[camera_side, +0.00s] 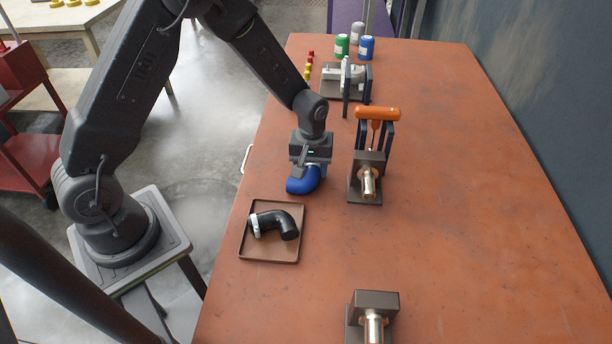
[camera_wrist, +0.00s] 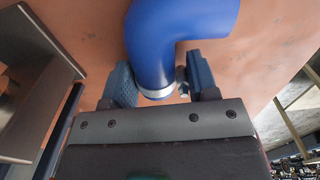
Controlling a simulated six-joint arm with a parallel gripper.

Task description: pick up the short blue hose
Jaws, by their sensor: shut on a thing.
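The short blue hose (camera_side: 303,181) is a bent elbow with a metal clamp band at one end. My gripper (camera_side: 308,168) is shut on it in the side view, above the red-brown table, left of the dark fixture with the orange handle. In the wrist view the blue hose (camera_wrist: 165,45) sits between the two fingers of my gripper (camera_wrist: 160,85), with the clamp band near the palm. I cannot tell for sure whether the hose touches the table.
A brown tray (camera_side: 271,256) holding a black elbow hose (camera_side: 275,223) lies in front. The orange-handled fixture (camera_side: 366,185) stands close on the right. Another fixture (camera_side: 372,312) is at the front edge. Cans (camera_side: 366,47) and a further fixture (camera_side: 340,85) stand at the back. The table's right side is clear.

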